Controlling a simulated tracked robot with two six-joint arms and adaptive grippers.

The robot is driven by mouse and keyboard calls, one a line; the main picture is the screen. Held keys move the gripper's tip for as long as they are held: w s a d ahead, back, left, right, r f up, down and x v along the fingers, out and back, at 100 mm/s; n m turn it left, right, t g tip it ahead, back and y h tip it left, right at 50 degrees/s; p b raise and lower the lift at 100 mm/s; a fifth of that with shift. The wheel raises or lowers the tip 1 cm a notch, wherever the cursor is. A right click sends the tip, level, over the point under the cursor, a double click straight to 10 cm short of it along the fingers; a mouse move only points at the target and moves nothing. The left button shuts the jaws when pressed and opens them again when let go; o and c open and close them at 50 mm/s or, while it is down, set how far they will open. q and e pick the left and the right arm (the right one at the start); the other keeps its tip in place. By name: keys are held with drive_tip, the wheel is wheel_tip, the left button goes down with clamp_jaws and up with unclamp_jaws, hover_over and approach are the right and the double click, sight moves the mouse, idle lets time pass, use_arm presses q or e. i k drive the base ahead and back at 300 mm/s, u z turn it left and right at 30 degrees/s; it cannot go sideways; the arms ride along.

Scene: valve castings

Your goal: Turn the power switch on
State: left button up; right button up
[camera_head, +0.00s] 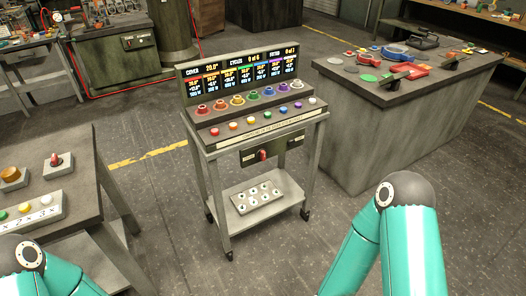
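A wheeled cart (222,190) stands in the middle with a display panel (240,77), a row of coloured knobs and a row of coloured buttons. A dark switch box with a red rotary handle (263,154) is fixed to its front, below the buttons. Another red-handled switch (56,160) sits on a grey block on the left table. The labels are too small to tell which is the power switch, and I cannot tell the handle positions. Only teal links of my arms show at the bottom left and bottom right. Both grippers are out of view.
The left table (75,225) also holds an amber knob (10,174) and a button box (30,212). A grey bench (400,140) with coloured parts stands at right. A workbench with a dark box (137,41) is behind. Floor around the cart is clear.

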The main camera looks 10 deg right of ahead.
sight(261, 153)
drive_tip(key=u, duration=0.05)
drive_tip(key=i, duration=0.85)
drive_tip(key=z, duration=0.2)
drive_tip(key=k, duration=0.95)
drive_tip(key=u, duration=0.15)
drive_tip(key=i, duration=0.95)
drive_tip(key=z, duration=0.05)
